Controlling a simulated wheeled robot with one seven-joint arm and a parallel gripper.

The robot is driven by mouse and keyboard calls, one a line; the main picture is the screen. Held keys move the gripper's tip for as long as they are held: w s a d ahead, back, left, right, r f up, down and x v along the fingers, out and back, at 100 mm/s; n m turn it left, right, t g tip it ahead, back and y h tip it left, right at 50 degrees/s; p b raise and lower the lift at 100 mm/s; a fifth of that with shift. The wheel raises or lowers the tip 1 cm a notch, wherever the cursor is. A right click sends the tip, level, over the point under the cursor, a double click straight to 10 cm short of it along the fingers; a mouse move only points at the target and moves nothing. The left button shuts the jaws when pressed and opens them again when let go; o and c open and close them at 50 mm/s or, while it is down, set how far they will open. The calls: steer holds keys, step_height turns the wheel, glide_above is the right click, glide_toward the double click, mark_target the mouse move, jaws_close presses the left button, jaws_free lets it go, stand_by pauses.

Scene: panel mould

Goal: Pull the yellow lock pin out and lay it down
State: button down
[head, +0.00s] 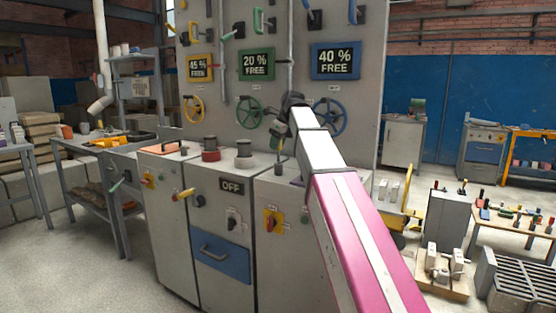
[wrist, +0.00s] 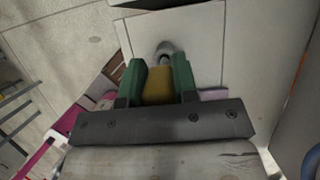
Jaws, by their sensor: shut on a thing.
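My gripper (wrist: 159,70) shows in the wrist view, its two green fingers closed on the yellow lock pin (wrist: 158,88). The pin's yellow grip fills the space between the fingers. A rounded grey metal part (wrist: 166,48) shows just beyond it against a pale panel surface. I cannot tell whether the pin is still seated or clear of its hole. In the head view my gripper (head: 278,138) points down above the right grey cabinet (head: 266,182), in front of the tall panel. The pin is too small to make out clearly there.
The tall panel (head: 283,25) carries coloured handwheels, levers and percentage signs. The cabinet front has an OFF plate (head: 231,186), a blue drawer (head: 222,258) and a red-yellow switch (head: 272,223). Round grey and red knobs stand on the cabinet tops. A workbench (head: 90,146) stands left, with open floor before it.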

steer(key=shift+r, duration=1.2)
steer(key=shift+r, duration=0.1)
steer(key=shift+r, duration=1.9)
